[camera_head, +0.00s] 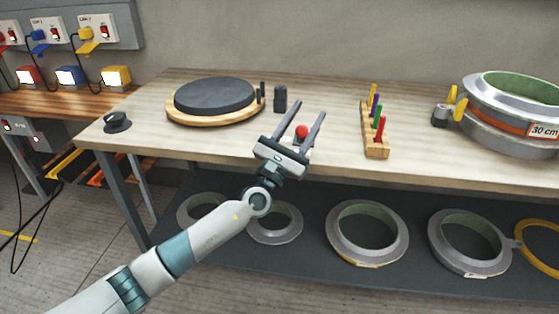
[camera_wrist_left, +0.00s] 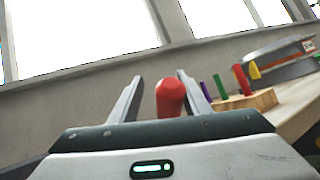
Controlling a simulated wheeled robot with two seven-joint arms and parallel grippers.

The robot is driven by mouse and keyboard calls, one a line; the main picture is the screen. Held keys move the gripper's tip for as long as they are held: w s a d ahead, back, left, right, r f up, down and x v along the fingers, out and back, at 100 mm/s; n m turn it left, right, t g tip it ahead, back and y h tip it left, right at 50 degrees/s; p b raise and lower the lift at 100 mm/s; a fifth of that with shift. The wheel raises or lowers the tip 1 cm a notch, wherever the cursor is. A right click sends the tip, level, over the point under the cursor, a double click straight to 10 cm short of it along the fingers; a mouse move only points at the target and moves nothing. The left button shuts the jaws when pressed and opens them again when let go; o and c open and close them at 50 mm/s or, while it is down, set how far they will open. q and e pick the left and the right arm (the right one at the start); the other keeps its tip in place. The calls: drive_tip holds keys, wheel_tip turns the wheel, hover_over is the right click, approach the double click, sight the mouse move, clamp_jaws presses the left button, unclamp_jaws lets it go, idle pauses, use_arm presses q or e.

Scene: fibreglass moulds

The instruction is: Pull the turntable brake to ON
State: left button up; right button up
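The turntable (camera_head: 214,95), a dark disc on a round wooden base, sits at the back left of the bench. A red knob (camera_head: 302,131), which looks like the brake handle, stands near the bench's front edge; its lower part is hidden behind my gripper. My left gripper (camera_head: 313,109) is open, with its two fingers either side of the knob in the head view. In the left wrist view the red knob (camera_wrist_left: 170,97) shows between the fingers, nearer the right one. I cannot tell whether they touch. My right gripper is not in view.
A small black post (camera_head: 280,99) stands right of the turntable, and a black dial (camera_head: 117,122) lies at the bench's left corner. A wooden rack (camera_head: 376,145) of coloured-handled tools is right of my gripper. A large ring mould (camera_head: 510,118) stands at the right.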

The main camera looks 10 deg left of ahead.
use_arm(q)
drive_tip(key=b+v, duration=0.2)
drive_tip(key=v, duration=1.2)
drive_tip(key=shift+a, duration=0.2)
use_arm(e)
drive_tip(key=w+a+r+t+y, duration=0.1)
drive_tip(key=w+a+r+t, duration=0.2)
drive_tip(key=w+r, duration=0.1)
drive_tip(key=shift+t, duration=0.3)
use_arm(q)
drive_tip(key=shift+f, duration=0.15)
